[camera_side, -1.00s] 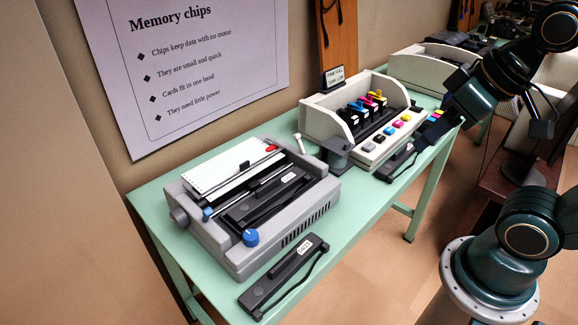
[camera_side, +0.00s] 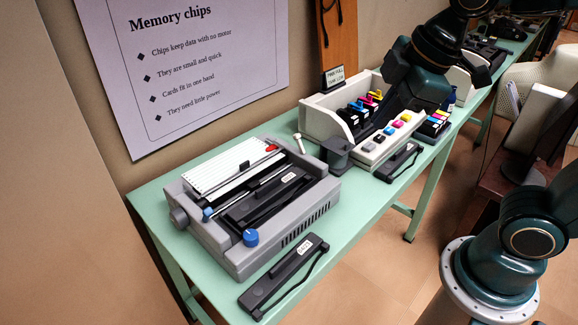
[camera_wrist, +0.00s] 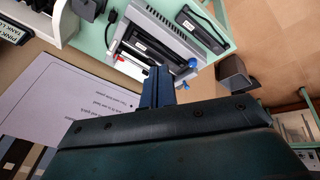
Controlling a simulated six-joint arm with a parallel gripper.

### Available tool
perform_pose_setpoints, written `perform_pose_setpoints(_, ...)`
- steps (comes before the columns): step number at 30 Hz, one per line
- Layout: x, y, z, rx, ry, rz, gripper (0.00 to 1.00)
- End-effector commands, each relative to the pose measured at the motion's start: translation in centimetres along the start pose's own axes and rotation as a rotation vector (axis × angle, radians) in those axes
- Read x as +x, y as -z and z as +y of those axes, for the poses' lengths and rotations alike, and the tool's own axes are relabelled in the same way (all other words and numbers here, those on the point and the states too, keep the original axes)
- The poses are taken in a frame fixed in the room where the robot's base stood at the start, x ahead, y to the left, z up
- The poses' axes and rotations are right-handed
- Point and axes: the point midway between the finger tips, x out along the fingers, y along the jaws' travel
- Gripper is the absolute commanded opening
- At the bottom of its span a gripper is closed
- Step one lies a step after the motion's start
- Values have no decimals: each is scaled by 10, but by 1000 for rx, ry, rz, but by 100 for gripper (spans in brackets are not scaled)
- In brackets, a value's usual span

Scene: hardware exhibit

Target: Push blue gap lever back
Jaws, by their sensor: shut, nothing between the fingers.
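The grey printer (camera_side: 295,245) sits on the green table in the side view, with a black ribbon cartridge inside. It carries a round blue knob (camera_side: 250,237) at its front corner and a smaller blue piece (camera_side: 207,214) at its left end. I cannot tell for sure which is the gap lever. Two blue parts show in the wrist view too, one at the printer's edge (camera_wrist: 192,62) and one lower (camera_wrist: 185,85). My gripper (camera_wrist: 160,72) is shut and empty, apart from the printer.
A loose black cartridge (camera_side: 285,275) lies in front of the printer. A white inkjet unit (camera_side: 318,118) with coloured cartridges stands to the right, with a dark grey cup-like part (camera_side: 336,155) between them. The wall poster (camera_side: 205,70) hangs behind.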

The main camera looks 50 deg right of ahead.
Motion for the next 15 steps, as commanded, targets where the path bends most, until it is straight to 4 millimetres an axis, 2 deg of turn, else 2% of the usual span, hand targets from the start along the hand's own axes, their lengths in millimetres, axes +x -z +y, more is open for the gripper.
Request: perform_pose_setpoints(15, 36, 72, 1, -692, 78, -19, 0)
